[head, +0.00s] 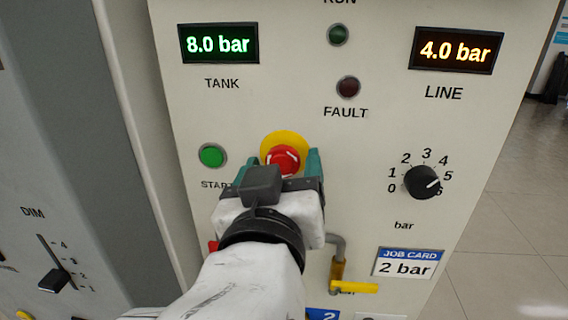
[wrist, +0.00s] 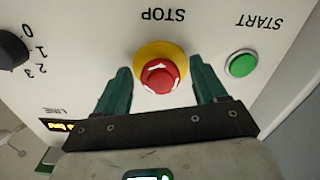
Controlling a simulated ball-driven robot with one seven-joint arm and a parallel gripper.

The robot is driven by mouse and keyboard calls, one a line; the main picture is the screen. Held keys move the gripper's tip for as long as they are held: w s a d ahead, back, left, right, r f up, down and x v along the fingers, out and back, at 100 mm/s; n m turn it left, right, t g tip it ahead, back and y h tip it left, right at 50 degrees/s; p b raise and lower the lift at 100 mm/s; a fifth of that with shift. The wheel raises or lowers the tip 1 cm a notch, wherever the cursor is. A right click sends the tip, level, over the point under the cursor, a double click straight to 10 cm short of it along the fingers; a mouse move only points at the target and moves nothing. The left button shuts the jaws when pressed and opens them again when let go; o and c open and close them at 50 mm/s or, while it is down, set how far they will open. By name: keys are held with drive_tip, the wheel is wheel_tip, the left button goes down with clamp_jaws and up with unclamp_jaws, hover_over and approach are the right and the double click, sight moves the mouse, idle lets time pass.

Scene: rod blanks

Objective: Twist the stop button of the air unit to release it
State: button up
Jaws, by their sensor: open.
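The red stop button (head: 284,160) with white arrow marks sits on a yellow disc (head: 298,139) on the front of the cream air unit (head: 290,70). In the wrist view the stop button (wrist: 159,77) lies between the green fingers, under the word STOP, which appears upside down. My gripper (head: 290,162) is open, with one finger on each side of the button. In the wrist view (wrist: 160,80) gaps show between the fingers and the button. I cannot tell how deep the fingertips reach. My wrist hides the panel below the button.
A green start button (head: 212,156) is close left of my gripper. A black knob (head: 422,182) points near 5 at the right. A yellow-handled valve (head: 352,287) and a job card reading 2 bar (head: 408,264) are lower right. Displays read tank 8.0 bar (head: 218,44) and line 4.0 bar (head: 456,50).

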drive_tip(key=shift+c, duration=0.5)
drive_tip(key=c, duration=1)
drive_tip(key=shift+o, duration=0.2)
drive_tip(key=shift+f+m+b, duration=0.15)
drive_tip(key=shift+m+b, duration=0.15)
drive_tip(key=shift+b, duration=0.15)
drive_tip(key=m+b, duration=0.7)
drive_tip(key=b, duration=0.1)
drive_tip(key=shift+a, duration=0.15)
drive_tip(key=shift+r, duration=0.2)
